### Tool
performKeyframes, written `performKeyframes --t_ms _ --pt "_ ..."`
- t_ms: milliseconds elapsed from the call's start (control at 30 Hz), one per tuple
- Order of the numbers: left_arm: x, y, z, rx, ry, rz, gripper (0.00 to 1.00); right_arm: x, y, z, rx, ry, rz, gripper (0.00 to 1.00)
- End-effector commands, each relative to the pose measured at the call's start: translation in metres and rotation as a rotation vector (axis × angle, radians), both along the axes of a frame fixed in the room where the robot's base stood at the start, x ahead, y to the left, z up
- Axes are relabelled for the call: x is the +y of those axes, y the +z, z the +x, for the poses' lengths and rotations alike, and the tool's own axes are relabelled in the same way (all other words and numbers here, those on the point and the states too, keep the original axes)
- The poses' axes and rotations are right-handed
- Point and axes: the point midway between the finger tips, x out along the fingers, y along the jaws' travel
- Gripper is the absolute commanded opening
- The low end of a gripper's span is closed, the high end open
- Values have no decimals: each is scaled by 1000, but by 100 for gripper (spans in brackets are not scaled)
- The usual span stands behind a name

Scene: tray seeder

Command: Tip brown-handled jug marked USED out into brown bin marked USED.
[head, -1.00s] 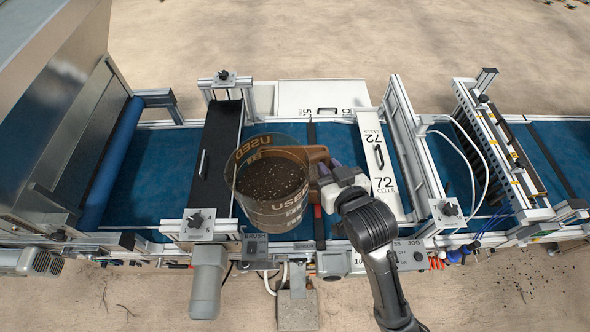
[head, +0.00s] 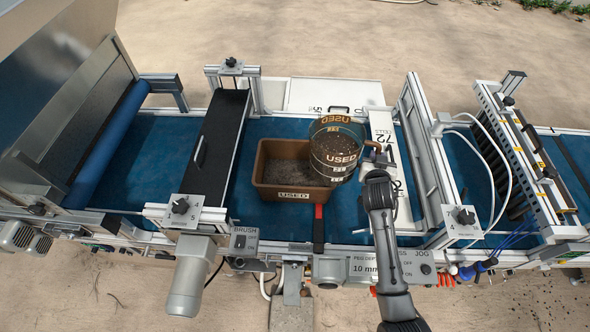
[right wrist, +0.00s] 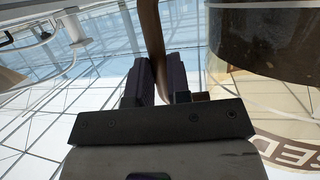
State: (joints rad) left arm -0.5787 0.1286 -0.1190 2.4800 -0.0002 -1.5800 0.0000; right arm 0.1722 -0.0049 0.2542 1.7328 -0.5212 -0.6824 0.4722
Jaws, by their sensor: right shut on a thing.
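The clear jug (head: 334,158) marked USED holds dark soil and is over the right end of the brown bin, its base overlapping the bin's right wall in the head view. It looks close to upright; any slight tilt is hard to tell. The brown bin (head: 293,194) marked USED sits on the blue belt with some greyish soil inside. My right gripper (head: 377,160) is shut on the jug's brown handle, right of the jug. In the right wrist view the handle (right wrist: 152,35) passes between the fingers, and the jug's soil-filled wall (right wrist: 270,45) is at right. My left gripper is not in view.
A black cover plate (head: 216,145) spans the belt left of the bin. A white plate (head: 382,125) marked 72 lies to the right under the gripper, beside a metal frame. A red-and-black handled tool (head: 318,228) stands in front of the bin. Blue belt (head: 150,160) is bare at left.

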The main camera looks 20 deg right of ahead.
Motion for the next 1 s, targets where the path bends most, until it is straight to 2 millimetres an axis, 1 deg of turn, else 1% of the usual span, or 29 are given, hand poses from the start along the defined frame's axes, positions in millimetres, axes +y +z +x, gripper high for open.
performKeyframes --t_ms 33,100,200,300,400,633,900,1000 --pt "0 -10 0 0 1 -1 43 -9 -17 2 -4 -19 2 0" --pt "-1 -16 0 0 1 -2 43 -20 -34 3 -3 -41 3 0" --pt "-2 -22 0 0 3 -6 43 -32 -52 3 -2 -64 5 0" --pt "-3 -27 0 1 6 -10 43 -41 -67 3 1 -80 7 0" --pt "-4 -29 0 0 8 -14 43 -46 -76 3 0 -90 8 0" --pt "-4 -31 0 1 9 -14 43 -51 -84 3 1 -98 9 0" --pt "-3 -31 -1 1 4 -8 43 -51 -84 2 2 -98 10 0" --pt "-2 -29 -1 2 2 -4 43 -51 -80 3 8 -99 1 0"
